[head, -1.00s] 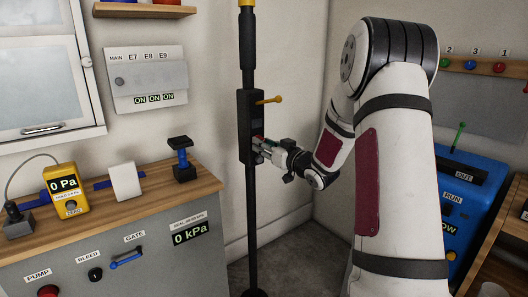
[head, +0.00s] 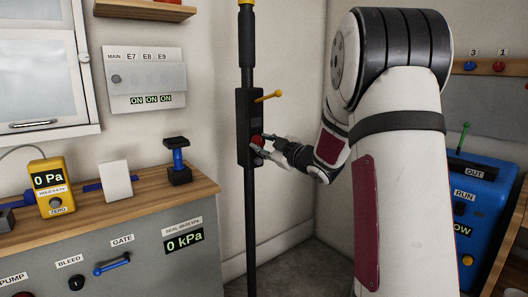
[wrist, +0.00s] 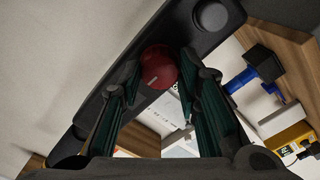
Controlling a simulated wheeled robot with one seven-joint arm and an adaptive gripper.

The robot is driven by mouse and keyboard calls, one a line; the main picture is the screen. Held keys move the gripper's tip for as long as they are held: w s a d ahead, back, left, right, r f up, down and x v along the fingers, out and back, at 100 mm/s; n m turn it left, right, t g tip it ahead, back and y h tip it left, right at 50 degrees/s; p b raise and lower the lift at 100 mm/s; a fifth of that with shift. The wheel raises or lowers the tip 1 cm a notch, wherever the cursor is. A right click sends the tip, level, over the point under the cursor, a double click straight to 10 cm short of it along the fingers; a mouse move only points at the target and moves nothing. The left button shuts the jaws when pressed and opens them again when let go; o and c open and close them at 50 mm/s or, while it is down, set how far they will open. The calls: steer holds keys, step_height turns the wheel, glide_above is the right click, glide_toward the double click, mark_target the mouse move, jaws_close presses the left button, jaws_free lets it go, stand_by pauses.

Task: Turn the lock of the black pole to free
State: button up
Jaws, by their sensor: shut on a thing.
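The black pole (head: 250,215) stands upright near the wall corner, with a dark box (head: 242,105) fixed on it. A round red knob (head: 257,141) with a short pale mark sits on the box's face; I take it as the lock. My gripper (head: 262,150) reaches the box from the right and is shut on the red knob. In the wrist view, the knob (wrist: 158,67) lies between the fingertips (wrist: 150,78). The fingers partly hide it from the head camera.
A wooden-topped counter (head: 200,183) stands left of the pole, with a yellow meter (head: 52,186) and a blue-and-black stand (head: 179,160) on it. A wall panel (head: 147,80) is behind. A blue machine (head: 476,190) stands at right. Bare floor lies around the pole.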

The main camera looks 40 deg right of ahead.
steer(key=shift+n, duration=0.3)
steer(key=o, duration=1.1)
steer(key=shift+o, duration=0.2)
steer(key=s, duration=1.2)
steer(key=shift+d, duration=0.2)
steer(key=shift+w, duration=0.1)
